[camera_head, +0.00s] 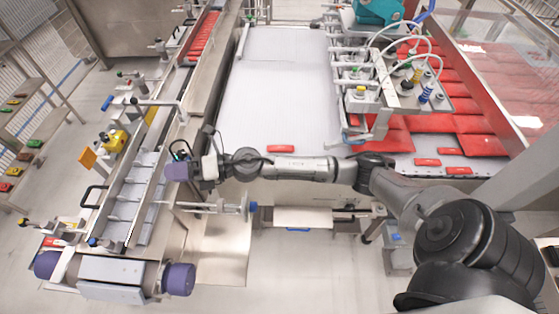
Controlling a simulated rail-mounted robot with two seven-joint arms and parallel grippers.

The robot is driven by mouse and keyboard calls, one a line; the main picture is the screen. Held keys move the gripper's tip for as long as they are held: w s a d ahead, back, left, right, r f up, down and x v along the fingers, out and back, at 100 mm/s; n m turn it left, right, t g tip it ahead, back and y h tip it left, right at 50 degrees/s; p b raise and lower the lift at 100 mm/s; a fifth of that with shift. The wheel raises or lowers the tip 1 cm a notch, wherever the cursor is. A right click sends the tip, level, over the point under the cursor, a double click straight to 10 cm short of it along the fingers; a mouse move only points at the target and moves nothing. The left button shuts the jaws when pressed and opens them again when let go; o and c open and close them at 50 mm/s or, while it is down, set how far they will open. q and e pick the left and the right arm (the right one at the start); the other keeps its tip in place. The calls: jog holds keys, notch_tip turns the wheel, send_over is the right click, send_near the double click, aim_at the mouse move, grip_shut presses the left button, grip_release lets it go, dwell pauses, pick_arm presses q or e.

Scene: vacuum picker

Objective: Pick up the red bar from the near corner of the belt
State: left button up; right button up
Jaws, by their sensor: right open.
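A small red bar (281,148) lies flat on the near part of the wide white belt (275,80), left of centre. Two more red bars, one (427,161) and another (458,170), lie near the belt's near right corner. My right arm stretches leftward across the belt's near edge. Its gripper (188,152) is open, over the narrow conveyor left of the belt and well away from the bars at the right corner. No bar can be made out between its fingers. My left gripper is not in view.
Large red packs (475,125) cover the belt's right side. A picker head with hoses and suction parts (405,85) hangs above them. A narrow conveyor (135,195) with metal compartments runs along the left. The belt's middle is mostly clear.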

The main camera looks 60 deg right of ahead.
jog(key=w+d+f+n+g+h+b, duration=0.1)
jog(key=w+d+f+n+g+b, duration=0.1)
jog(key=d+f+n+g+b, duration=0.35)
jog(key=n+g+h+b, duration=0.4)
jog(key=g+h+b, duration=0.3)
jog(key=h, duration=0.6)
send_over(282, 148)
jog(key=p, duration=0.1)
notch_tip(282, 148, down, 10)
jog(key=g, duration=0.1)
notch_tip(282, 148, down, 6)
jog(key=shift+w+a+r, duration=0.1)
jog(key=shift+a+r, duration=0.05)
jog(key=shift+r, duration=0.1)
jog(key=shift+f+b, duration=0.4)
jog(key=shift+f, duration=0.6)
jog(key=shift+d+f+b, duration=0.2)
jog(key=shift+f+b, duration=0.1)
jog(key=shift+f, duration=2.05)
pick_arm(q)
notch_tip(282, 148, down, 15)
pick_arm(e)
jog(key=shift+c, duration=0.3)
